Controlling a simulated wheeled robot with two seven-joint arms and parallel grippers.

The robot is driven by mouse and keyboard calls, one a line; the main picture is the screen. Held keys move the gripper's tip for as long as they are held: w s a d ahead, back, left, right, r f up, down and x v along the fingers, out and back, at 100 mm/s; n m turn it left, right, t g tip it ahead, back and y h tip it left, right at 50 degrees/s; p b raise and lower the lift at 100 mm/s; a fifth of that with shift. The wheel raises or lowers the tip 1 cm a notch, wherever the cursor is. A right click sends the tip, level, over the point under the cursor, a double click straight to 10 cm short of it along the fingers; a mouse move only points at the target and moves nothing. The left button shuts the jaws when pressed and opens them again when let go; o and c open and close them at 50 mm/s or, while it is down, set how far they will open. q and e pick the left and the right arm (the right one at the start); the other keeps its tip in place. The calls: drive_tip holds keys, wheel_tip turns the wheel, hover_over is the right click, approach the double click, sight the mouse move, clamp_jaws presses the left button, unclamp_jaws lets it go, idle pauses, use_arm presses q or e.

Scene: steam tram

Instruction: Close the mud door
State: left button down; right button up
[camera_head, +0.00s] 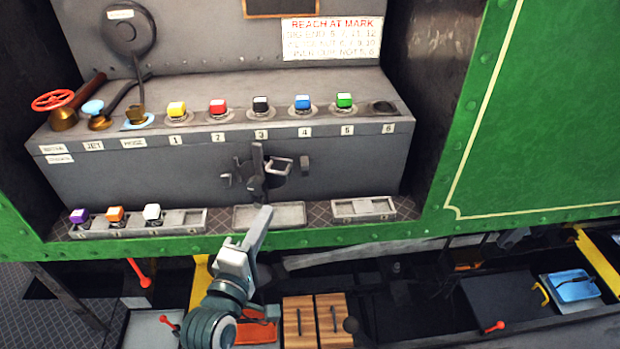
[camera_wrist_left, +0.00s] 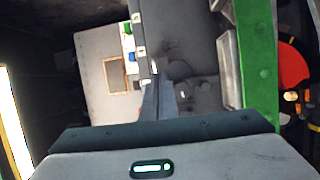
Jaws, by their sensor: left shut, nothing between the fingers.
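What looks like the mud door's fittings sits in the middle of the grey box's front face: a dark upright bar (camera_head: 257,172) with a round part behind it and a pale grey loop handle (camera_head: 283,166) at its right. Small brackets flank it. I cannot tell how far the door stands open. My left gripper (camera_head: 265,212) is shut and empty, just below and in front of these fittings, over the middle tray on the ledge. In the left wrist view its fingers (camera_wrist_left: 159,98) point toward the grey box. My right gripper is not in view.
Several coloured buttons (camera_head: 260,105) line the top of the grey box (camera_head: 130,175), with a red valve wheel (camera_head: 53,100) at the left. Shallow trays (camera_head: 363,208) lie on the ledge below. Wooden blocks (camera_head: 316,320) and a blue tray (camera_head: 574,286) stand lower down.

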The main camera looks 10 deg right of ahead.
sight(261, 178)
use_arm(q)
drive_tip(key=shift+s+a+f, duration=0.35)
drive_tip(key=shift+a+f, duration=0.1)
drive_tip(key=shift+f, duration=0.05)
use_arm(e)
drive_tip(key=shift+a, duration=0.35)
use_arm(q)
drive_tip(key=shift+w+d, duration=0.1)
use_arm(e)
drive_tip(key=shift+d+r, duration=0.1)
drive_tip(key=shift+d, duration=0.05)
